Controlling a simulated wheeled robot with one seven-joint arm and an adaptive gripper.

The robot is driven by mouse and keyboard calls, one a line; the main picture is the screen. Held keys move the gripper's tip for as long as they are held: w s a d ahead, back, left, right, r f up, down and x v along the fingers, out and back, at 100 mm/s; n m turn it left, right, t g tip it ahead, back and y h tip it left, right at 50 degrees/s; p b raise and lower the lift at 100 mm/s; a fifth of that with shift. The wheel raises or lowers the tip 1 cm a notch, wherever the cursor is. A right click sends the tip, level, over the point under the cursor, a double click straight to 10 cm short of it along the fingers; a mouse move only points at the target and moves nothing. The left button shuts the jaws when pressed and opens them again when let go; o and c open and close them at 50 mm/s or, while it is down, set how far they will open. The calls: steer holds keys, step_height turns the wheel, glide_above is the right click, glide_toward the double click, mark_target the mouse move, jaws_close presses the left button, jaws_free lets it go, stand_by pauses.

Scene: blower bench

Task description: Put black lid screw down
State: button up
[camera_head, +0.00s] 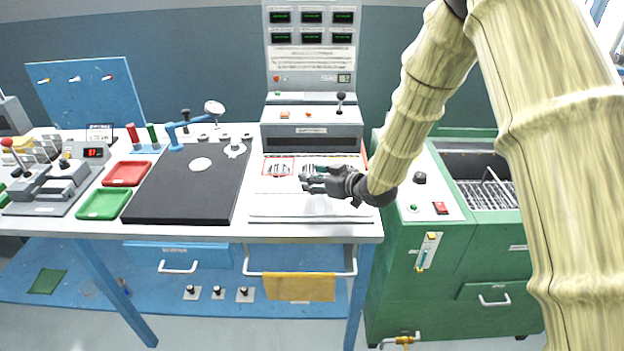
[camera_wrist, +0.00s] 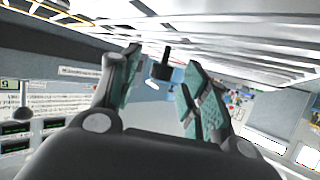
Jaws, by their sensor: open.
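My gripper (camera_head: 308,180) reaches in from the right, low over the pale panel at the bench's right end, and points left. Its two grey-green padded fingers (camera_wrist: 158,92) stand apart in the wrist view. A black knob-like piece with a narrower stem (camera_wrist: 161,68) shows in the gap between them, apparently beyond the fingertips. It may be the black lid screw; I cannot tell what it rests on. No finger appears closed on it. In the head view I cannot pick this piece out near the fingers.
The pale panel (camera_head: 270,204) carries marked areas with small dark parts. A black mat (camera_head: 190,190) lies to its left, with red (camera_head: 126,173) and green trays (camera_head: 104,204) beyond. The grey control cabinet (camera_head: 312,128) stands behind. A green machine (camera_head: 408,290) with a black knob (camera_head: 419,177) stands right.

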steer(key=shift+w+a, duration=0.1)
steer(key=c, duration=1)
jaws_close()
steer(key=shift+r, duration=0.15)
